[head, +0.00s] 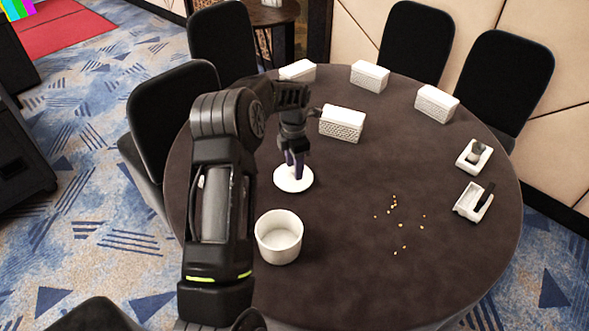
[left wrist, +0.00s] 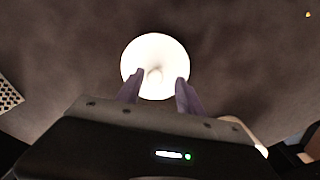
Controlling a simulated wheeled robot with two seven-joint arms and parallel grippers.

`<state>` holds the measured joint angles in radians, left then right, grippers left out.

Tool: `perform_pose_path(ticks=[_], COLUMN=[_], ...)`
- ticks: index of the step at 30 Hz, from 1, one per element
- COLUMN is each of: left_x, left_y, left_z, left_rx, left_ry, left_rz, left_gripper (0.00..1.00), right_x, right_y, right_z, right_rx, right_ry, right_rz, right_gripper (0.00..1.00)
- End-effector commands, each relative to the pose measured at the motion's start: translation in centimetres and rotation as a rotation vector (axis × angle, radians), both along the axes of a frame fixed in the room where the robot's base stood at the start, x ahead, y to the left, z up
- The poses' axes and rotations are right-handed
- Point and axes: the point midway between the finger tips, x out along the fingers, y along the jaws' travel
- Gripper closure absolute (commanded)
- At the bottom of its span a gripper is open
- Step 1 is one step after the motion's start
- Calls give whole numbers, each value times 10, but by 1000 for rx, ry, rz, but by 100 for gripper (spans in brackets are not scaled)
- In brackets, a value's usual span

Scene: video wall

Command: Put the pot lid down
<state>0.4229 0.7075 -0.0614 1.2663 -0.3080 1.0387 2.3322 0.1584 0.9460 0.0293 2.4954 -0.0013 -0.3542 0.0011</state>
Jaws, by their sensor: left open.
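The white round pot lid (head: 293,179) lies flat on the dark round table (head: 345,215), behind the pot. The white open pot (head: 279,236) stands on the table near its front left. My left gripper (head: 295,172) points down over the lid, with its fingers at the lid's middle. In the left wrist view the two open fingers (left wrist: 158,90) are on either side of the lid's knob (left wrist: 154,75), with gaps between. The lid (left wrist: 155,50) also shows there against the dark tabletop. My right gripper is not in view.
White patterned boxes (head: 342,124) stand towards the back of the table. Two small white trays (head: 473,201) (head: 474,155) with items are at the right. Several small tan bits (head: 393,206) lie right of the pot. Black chairs (head: 222,43) surround the table.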

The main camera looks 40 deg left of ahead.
Motion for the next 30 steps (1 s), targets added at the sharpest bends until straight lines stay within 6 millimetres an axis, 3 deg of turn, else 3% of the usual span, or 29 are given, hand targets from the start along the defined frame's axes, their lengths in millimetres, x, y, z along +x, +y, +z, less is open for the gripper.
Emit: perform_pose_path(ticks=[9, 15, 30], left_x=[1, 1, 0], left_y=[1, 1, 1], left_z=[64, 96, 105], left_rx=[1, 1, 0], left_ry=[-4, -3, -1], left_rz=[0, 0, 0], left_gripper=[56, 56, 56], right_x=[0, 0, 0], right_y=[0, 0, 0], right_z=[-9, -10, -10], right_rx=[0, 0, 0], right_ry=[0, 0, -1], right_rz=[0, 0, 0], right_gripper=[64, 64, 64])
